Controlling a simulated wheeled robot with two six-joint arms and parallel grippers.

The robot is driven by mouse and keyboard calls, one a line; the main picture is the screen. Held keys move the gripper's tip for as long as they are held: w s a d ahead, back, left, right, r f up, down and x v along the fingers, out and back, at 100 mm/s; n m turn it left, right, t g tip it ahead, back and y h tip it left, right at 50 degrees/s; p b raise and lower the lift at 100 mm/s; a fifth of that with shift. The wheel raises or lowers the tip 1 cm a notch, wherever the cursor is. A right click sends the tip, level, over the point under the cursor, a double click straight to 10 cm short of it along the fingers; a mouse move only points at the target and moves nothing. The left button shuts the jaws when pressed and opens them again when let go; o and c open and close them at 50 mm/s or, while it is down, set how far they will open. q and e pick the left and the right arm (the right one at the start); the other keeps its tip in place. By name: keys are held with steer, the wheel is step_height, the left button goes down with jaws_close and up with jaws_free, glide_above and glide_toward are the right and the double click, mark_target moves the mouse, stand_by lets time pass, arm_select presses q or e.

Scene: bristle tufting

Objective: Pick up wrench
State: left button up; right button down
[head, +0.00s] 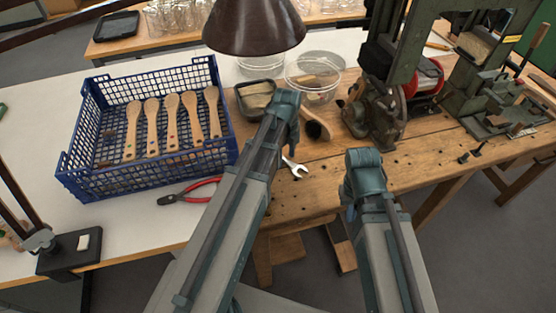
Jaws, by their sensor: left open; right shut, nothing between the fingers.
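A silver open-ended wrench (296,168) lies on the wooden bench near its front edge, its open jaw toward the lower right. Its upper end is near my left arm. My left gripper (292,138) hangs down just above the wrench's upper end, apart from it as far as I can see. It is open and empty, with its fingers mostly hidden by the arm. My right gripper (348,192) is to the right of the wrench, by the bench's front edge. It is shut on nothing, and its fingers are largely hidden.
A blue crate (165,177) with wooden brush handles (151,125) stands at left. Red-handled pliers (190,192) lie in front of it. A dark-bristled brush (314,129), a clear tub (314,78) and a green machine (382,110) stand behind the wrench. Bare bench lies right of it.

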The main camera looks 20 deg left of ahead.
arm_select(q)
jaws_close()
stand_by(0.3)
stand_by(1.1)
